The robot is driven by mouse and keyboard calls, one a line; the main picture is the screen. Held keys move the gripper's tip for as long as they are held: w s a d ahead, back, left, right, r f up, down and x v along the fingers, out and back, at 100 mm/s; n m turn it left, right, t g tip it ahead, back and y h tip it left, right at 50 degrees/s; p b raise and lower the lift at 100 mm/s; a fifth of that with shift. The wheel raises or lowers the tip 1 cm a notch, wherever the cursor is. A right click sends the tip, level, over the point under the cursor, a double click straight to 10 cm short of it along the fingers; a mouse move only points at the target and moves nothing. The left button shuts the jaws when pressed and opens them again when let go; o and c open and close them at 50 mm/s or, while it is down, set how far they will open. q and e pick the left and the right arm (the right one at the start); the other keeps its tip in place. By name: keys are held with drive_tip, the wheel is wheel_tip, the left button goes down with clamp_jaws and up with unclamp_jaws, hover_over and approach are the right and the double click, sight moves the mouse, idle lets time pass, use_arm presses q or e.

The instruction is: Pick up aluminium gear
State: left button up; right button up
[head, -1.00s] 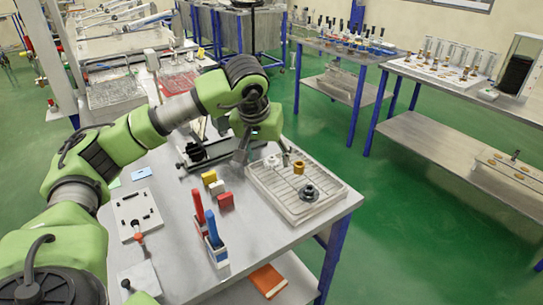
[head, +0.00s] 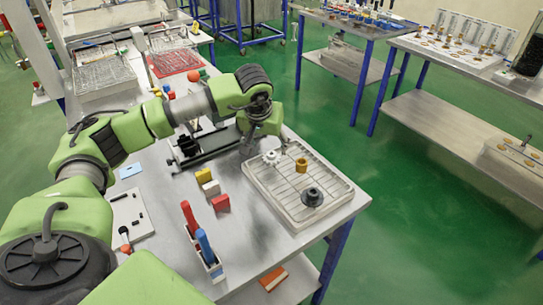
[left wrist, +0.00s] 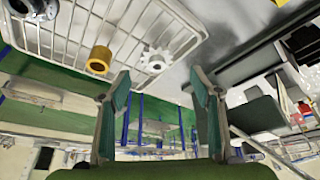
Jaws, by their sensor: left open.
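The aluminium gear (head: 270,158), pale and toothed, lies at the far left part of a white wire-grid tray (head: 333,207). A brass ring (head: 301,165) and a dark flanged part (head: 312,196) lie in the same tray. My left gripper (head: 246,146) is just left of the gear, above the tray's far left edge, and holds nothing. In the left wrist view its two fingers (left wrist: 160,95) are spread wide, with the gear (left wrist: 156,60) beyond the gap between them. The brass ring (left wrist: 98,60) is left of the gear there. My right gripper is not seen.
Left of the tray stand yellow, white and red blocks (head: 221,203) and a holder with red and blue handled tools (head: 204,250). A dark rail-like fixture (head: 200,147) lies behind them. The table's right edge is close beside the tray.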

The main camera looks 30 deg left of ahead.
sight(271, 155)
use_arm(q)
drive_tip(key=shift+w+f, duration=0.1)
drive_tip(key=shift+f, duration=0.2)
drive_tip(key=x, duration=0.1)
drive_tip(key=p+x, duration=0.2)
drive_tip(key=x, duration=0.1)
drive_tip(key=shift+d+f, duration=0.15)
drive_tip(key=shift+d, duration=0.1)
drive_tip(key=shift+w+f+p, duration=0.15)
drive_tip(key=shift+f+p, duration=0.15)
drive_tip(key=shift+a+f, duration=0.1)
drive_tip(key=shift+c, duration=0.8)
drive_tip(key=c, duration=1.1)
drive_tip(key=shift+o, duration=0.2)
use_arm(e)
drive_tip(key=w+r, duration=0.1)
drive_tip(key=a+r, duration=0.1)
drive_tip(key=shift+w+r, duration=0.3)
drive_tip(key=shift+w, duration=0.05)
